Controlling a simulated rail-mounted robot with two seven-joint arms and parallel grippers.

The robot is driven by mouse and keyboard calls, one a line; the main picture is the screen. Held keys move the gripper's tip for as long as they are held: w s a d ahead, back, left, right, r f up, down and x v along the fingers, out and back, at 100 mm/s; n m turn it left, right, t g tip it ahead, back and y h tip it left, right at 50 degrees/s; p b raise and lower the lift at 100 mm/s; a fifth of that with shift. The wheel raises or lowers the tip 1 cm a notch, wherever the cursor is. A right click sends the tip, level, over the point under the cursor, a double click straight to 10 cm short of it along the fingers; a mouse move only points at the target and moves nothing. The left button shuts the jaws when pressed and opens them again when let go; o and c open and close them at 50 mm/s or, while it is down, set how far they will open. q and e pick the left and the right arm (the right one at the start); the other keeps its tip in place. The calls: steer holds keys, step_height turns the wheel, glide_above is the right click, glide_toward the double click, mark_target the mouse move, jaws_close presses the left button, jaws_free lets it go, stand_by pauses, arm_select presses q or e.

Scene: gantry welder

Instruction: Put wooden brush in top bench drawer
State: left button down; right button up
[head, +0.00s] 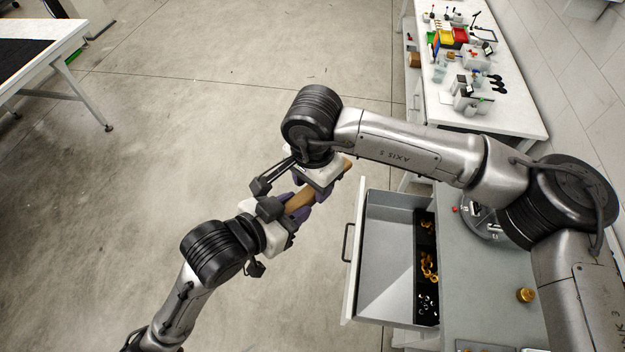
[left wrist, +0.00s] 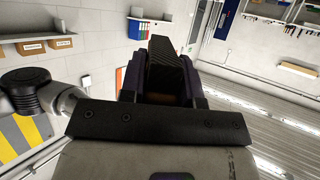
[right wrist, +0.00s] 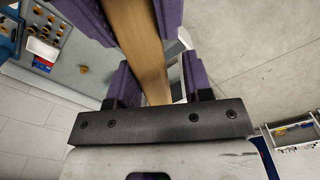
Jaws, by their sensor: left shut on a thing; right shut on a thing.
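The wooden brush (head: 299,200) is in the air between my two grippers, left of the open drawer. My left gripper (head: 285,214) is shut on its lower-left part. My right gripper (head: 320,184) is shut on it further up, and a wooden end pokes out beyond. In the right wrist view the brown wood (right wrist: 139,42) runs between the purple fingers.
A narrow side compartment of the drawer holds brass-coloured and dark parts (head: 428,265). The bench top (head: 490,285) carries a small brass piece (head: 525,295). A cluttered white table (head: 515,120) stands at the back right.

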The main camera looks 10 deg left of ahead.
arm_select(q)
steer(key=c, duration=1.8)
jaws_free()
steer(key=shift+s+d+h, duration=0.3)
steer(key=shift+d, duration=0.1)
steer(key=shift+c, duration=0.2)
arm_select(e)
steer(key=shift+a+r, duration=0.1)
steer(key=shift+a, duration=0.1)
steer(key=c, duration=0.5)
arm_select(q)
steer(key=o, duration=1.1)
arm_select(e)
jaws_close()
arm_select(q)
steer(key=shift+o, duration=0.2)
steer(key=shift+a, duration=0.1)
steer(key=shift+w+a, duration=0.1)
steer(key=shift+w, duration=0.05)
arm_select(e)
steer(key=shift+d, duration=0.1)
